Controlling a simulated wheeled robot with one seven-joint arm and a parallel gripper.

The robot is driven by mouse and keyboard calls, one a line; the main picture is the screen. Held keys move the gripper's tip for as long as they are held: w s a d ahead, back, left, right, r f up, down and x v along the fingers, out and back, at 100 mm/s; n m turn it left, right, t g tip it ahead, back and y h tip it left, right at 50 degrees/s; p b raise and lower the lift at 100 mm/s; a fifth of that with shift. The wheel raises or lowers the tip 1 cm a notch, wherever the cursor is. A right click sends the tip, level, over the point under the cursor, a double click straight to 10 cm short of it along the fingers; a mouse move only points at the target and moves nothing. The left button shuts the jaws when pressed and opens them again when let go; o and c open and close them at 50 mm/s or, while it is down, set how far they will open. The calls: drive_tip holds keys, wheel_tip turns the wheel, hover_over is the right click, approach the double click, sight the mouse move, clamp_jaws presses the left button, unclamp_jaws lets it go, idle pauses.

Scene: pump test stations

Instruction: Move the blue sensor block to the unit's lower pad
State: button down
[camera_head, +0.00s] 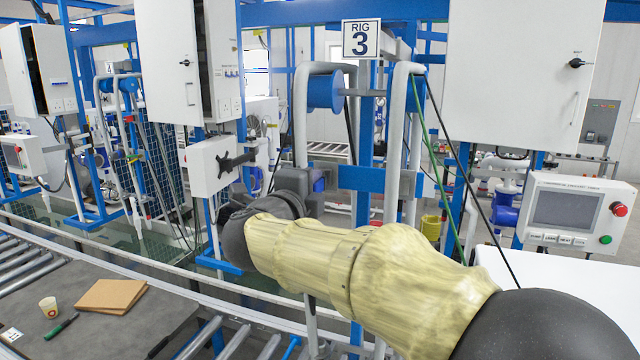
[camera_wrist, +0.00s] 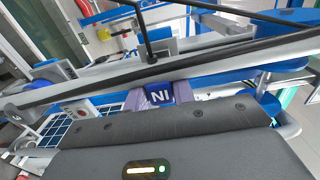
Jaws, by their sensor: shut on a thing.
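In the head view, my gripper (camera_head: 306,181) is at the left upright of the Rig 3 frame, beside a blue crossbar (camera_head: 362,178). A small blue patch of the block (camera_head: 319,182) shows there; my dark wrist and gripper cover much around it. I cannot tell whether the block touches the frame. I cannot make out the lower pad for certain.
Grey pipes (camera_head: 300,120) and hanging black and green cables (camera_head: 440,150) are close around my arm. A white cabinet (camera_head: 515,75) and a control panel (camera_head: 575,212) are at right. At lower left, a dark mat (camera_head: 40,290) holds a cup, brown card and green marker.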

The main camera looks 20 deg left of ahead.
drive_tip(key=shift+s+a+b, duration=0.1)
drive_tip(key=shift+s+b, duration=0.4)
drive_tip(key=shift+s, duration=1.25)
drive_tip(key=shift+w+f, duration=0.1)
